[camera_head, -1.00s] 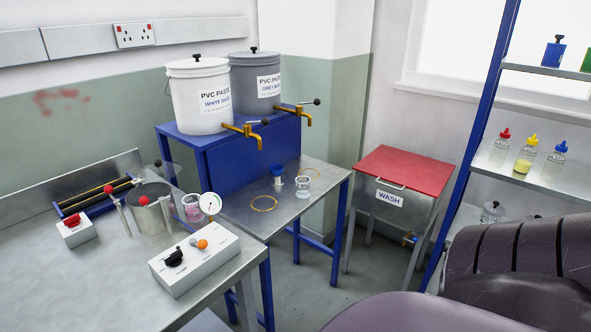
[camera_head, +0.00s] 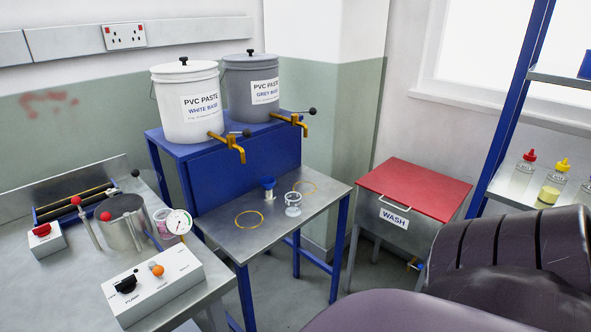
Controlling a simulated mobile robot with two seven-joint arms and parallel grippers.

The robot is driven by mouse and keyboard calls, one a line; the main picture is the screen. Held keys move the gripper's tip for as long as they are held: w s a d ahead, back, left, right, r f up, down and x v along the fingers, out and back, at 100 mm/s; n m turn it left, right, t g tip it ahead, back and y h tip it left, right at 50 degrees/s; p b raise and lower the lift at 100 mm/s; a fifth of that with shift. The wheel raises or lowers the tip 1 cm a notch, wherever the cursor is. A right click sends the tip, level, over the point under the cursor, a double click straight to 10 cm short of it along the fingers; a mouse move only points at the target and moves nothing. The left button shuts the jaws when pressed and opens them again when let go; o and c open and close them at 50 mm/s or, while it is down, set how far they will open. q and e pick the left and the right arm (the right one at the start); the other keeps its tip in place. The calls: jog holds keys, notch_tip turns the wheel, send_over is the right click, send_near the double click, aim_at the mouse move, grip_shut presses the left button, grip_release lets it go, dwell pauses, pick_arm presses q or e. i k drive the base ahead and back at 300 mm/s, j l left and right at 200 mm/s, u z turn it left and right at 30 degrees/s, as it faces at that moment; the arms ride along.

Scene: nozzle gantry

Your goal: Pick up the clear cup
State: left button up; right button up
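A clear cup (camera_head: 293,204) stands upright on the small steel table with blue legs (camera_head: 232,236), right of the blue funnel (camera_head: 267,186). Neither of my grippers is in view. A dark purple part of what looks like my own arm fills the lower right, with no fingers showing.
Two paste buckets, one white (camera_head: 186,112) and one grey (camera_head: 248,90), stand on a blue stand with brass taps overhanging the steel table. Two yellow rings lie on that table. A red-lidded WASH bin (camera_head: 416,188) is right; a control box (camera_head: 153,287) is front left.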

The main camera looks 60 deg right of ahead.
aim_at(293, 198)
jog(key=k+l, duration=0.1)
jog(key=l, duration=0.35)
jog(key=k+l, duration=0.1)
jog(key=l, duration=0.3)
jog(key=k+l+u, duration=0.1)
jog(key=l, duration=0.35)
jog(key=k+l, duration=0.15)
jog(key=l, duration=0.25)
